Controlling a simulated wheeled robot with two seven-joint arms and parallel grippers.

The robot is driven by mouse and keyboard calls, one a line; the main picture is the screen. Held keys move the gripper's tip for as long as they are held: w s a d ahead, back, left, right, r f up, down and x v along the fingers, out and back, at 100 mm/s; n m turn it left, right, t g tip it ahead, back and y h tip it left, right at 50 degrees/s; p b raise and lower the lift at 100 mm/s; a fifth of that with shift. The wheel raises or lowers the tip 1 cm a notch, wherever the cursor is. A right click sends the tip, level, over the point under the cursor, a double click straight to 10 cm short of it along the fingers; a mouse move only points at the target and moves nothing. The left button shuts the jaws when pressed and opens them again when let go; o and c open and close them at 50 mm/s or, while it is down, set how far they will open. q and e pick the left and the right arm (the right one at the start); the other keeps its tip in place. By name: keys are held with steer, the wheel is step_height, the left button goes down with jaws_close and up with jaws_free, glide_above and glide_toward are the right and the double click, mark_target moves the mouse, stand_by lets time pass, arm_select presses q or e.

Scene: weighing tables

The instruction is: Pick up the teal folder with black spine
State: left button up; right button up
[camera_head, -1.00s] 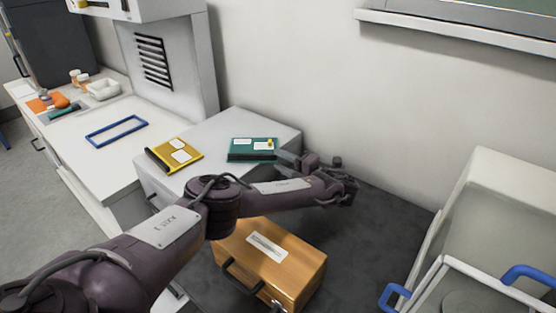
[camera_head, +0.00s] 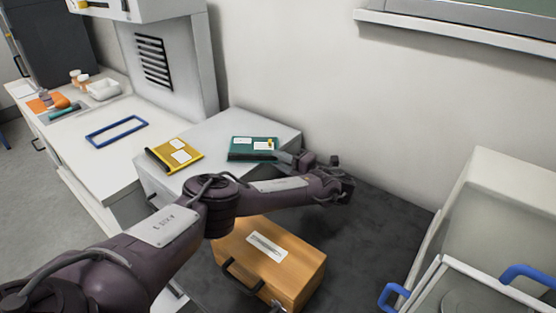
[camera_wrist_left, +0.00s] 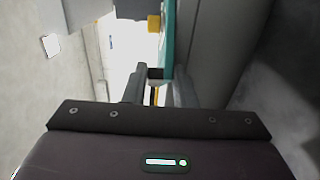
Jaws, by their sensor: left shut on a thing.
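The teal folder (camera_head: 240,151) with a dark spine and white labels lies at the wall-side right end of the white cabinet top. A small yellow mark shows on its upper face. My left gripper (camera_head: 281,157) is at its right edge, shut on it. In the left wrist view the fingers (camera_wrist_left: 160,82) stand on either side of a strip of the teal folder (camera_wrist_left: 169,42). The folder still appears to rest on the cabinet top. My right gripper is not in view.
A yellow folder (camera_head: 182,155) lies left of the teal one on the cabinet top (camera_head: 215,130). A wooden case (camera_head: 290,265) stands below my left arm. The wall rises behind the cabinet. A blue frame (camera_head: 117,131) lies on the left bench.

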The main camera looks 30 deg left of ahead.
arm_select(q)
steer(key=shift+a+r+p, duration=0.1)
steer(key=shift+r+p, duration=1.15)
steer(key=shift+p, duration=0.2)
jaws_close()
steer(key=s+d+r+p, duration=0.1)
steer(key=d+r+p, duration=0.1)
steer(key=d, duration=0.5)
steer(key=s+d+r+p, duration=0.1)
steer(key=d+r+p, duration=0.1)
steer(key=d+p, duration=0.2)
steer(key=d, duration=0.3)
steer(key=shift+r+p, duration=0.3)
steer(key=shift+r, duration=0.1)
